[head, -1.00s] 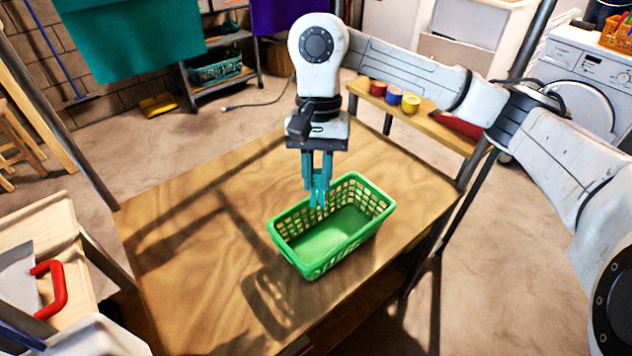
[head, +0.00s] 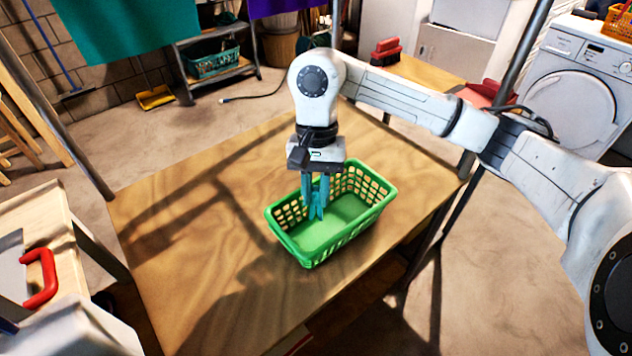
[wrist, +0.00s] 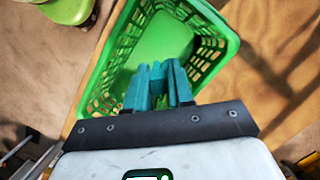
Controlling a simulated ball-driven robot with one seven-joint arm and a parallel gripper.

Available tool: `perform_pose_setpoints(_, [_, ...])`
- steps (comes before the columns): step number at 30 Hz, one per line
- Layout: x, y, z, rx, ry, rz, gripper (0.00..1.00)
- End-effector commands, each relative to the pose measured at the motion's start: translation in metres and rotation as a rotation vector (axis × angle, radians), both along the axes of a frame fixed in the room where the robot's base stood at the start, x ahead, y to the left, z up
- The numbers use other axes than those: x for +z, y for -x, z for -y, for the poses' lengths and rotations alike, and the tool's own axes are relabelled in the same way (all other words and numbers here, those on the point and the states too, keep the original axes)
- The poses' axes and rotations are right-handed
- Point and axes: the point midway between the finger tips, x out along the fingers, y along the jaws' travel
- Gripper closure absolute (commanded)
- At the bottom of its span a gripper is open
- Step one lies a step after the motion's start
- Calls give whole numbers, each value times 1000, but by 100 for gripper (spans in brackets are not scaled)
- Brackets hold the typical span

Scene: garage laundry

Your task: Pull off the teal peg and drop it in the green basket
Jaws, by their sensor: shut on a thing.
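The green basket (head: 290,249) stands on the wooden table, open side up. It also shows in the wrist view (wrist: 226,38). My gripper (head: 316,214) points down over the basket, its teal fingers overlapping the basket's inside in the head view. The fingers are shut on the teal peg (wrist: 157,82), which shows between them in the wrist view (wrist: 158,76). Peg and fingers have nearly the same colour, so the peg's outline is hard to tell in the head view. The basket floor that shows is bare green.
The wooden table (head: 190,240) is clear left of the basket. A teal cloth (head: 125,25) hangs at the back left. A side bench with a red-handled tool (head: 42,280) stands at the left. A washing machine (head: 570,80) stands at the right.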

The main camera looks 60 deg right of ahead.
Motion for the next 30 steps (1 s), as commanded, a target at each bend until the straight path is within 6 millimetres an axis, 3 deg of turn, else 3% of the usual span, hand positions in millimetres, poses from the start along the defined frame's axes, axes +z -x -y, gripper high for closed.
perform_pose_setpoints(15, [-43, 0, 0, -1, -1, -1, 100])
perform_pose_setpoints(29, [-49, 0, 0, 0, 0, 0, 100])
perform_pose_setpoints(30, [-49, 0, 0, 0, 0, 0, 77])
